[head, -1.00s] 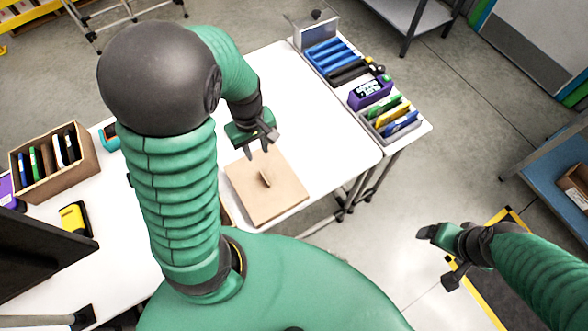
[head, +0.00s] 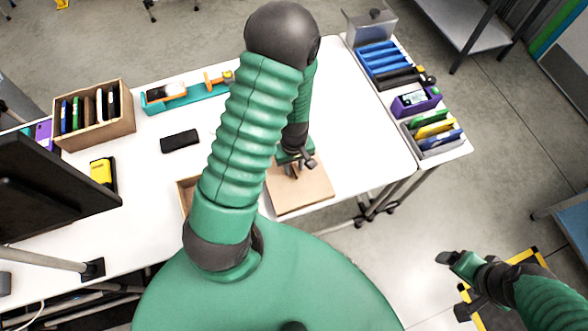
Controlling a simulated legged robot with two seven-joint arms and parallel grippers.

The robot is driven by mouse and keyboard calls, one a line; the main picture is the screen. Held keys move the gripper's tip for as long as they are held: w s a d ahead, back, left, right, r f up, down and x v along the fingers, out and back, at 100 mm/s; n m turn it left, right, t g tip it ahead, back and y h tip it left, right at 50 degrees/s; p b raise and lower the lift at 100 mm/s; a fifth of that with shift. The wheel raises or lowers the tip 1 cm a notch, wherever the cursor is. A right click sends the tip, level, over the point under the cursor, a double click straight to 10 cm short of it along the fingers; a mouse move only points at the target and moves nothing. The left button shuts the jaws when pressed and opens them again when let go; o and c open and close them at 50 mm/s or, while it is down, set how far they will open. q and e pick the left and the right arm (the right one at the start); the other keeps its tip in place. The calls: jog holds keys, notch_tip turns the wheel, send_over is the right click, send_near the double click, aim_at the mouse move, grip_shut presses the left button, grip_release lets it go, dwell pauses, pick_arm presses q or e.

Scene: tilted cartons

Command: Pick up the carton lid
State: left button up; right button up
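The carton lid (head: 305,195) is a flat, light brown square lying on the white table. An upright tab stood in its middle earlier and is now mostly hidden by my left gripper. My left gripper (head: 294,172) is low over the lid's far part, with its fingertips at the tab. I cannot tell whether the fingers are closed on the tab. The brown carton (head: 184,192) shows only as an edge left of my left arm, which hides most of it. My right gripper (head: 455,285) is open and empty, off the table at the lower right.
A brown box of upright items (head: 122,118) stands at the left, near a black case (head: 180,141) and a teal tray (head: 187,99). Blue bins (head: 378,60) and a grey file tray (head: 437,140) line the right edge. White table right of the lid is clear.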

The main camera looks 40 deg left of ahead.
pick_arm(q)
jog(key=shift+w+f, duration=0.1)
grip_shut()
dwell(0.3)
